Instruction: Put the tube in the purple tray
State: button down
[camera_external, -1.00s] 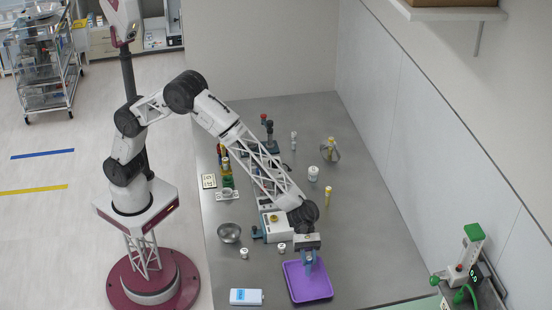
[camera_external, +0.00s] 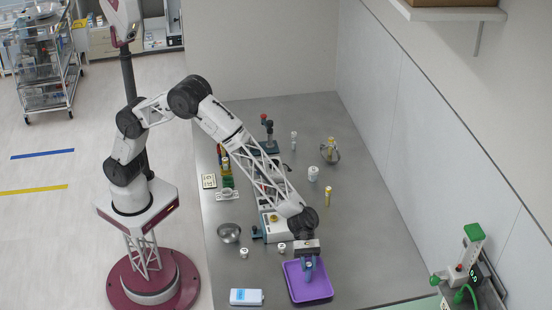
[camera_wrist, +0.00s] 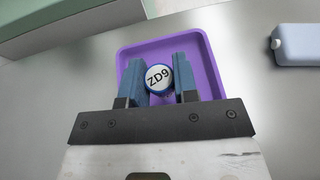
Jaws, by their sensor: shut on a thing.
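The purple tray (camera_external: 318,289) lies on the grey bench near its front edge, and it also shows in the wrist view (camera_wrist: 126,52). My gripper (camera_external: 308,274) is over the tray, pointing down. In the wrist view my gripper (camera_wrist: 160,78) has its two blue fingers shut on the tube (camera_wrist: 159,78), seen end-on as a round white cap marked "ZD9" with a blue rim. The tube's body is hidden below its cap. I cannot tell whether its lower end touches the tray floor.
A light blue and white box (camera_external: 246,297) lies left of the tray. A metal bowl (camera_external: 229,233), small white-capped jars (camera_external: 282,248) and a white device (camera_external: 276,228) stand behind. A yellow tube (camera_external: 328,196) stands farther back.

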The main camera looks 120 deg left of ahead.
jog(key=c, duration=0.9)
grip_release()
jog(key=shift+f, duration=0.1)
jog(key=v, duration=1.2)
jog(key=shift+w+a, duration=0.1)
jog(key=shift+r, duration=0.2)
